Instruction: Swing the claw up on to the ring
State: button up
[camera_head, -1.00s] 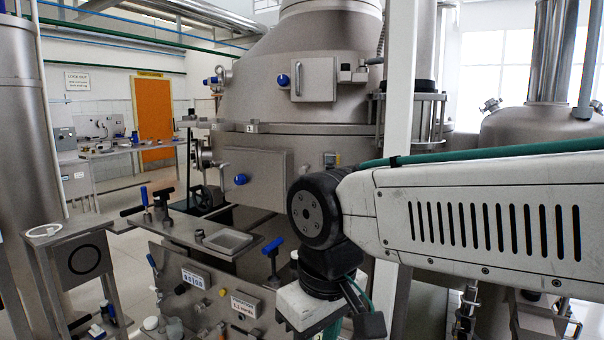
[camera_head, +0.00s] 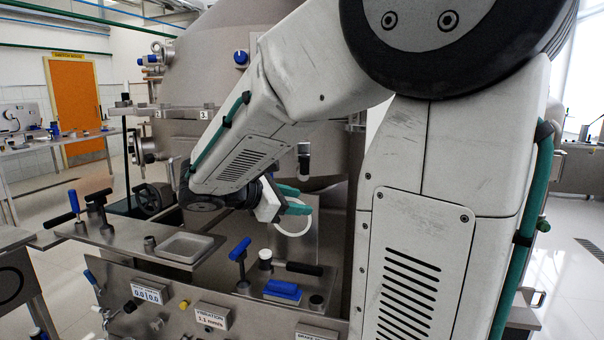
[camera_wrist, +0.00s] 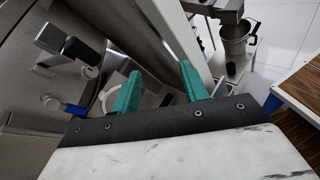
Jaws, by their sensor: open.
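My gripper (camera_head: 294,199) has teal fingers and stands in front of the separator's lower body, apart from it. In the wrist view my gripper (camera_wrist: 160,90) is open, and nothing shows clamped between its fingers. A dark fitting with a pale lower end (camera_head: 304,160) hangs on the separator just above my fingers; it may be the claw. In the wrist view a black block with a grey end (camera_wrist: 78,46) juts from the steel at the upper left; I cannot tell if it is the same part. The ring, a steel flange with number tags (camera_head: 180,113), is partly hidden by my arm.
A white hoop (camera_head: 296,232) curves below my fingers. An orange door (camera_head: 76,95) is at the back left.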

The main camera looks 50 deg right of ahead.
aim_at(301, 173)
jog(key=w+d+r+n+t+h, duration=0.1)
jog(key=w+d+r+n+h, duration=0.1)
jog(key=w+d+n+h, duration=0.45)
jog(key=d+m+y, duration=0.1)
jog(key=d, duration=0.1)
jog(key=d+y, duration=0.1)
jog(key=d, duration=0.2)
jog(key=shift+w+d+r+m, duration=0.1)
jog(key=shift+w+r+m, duration=0.1)
jog(key=shift+m, duration=0.15)
grip_shut()
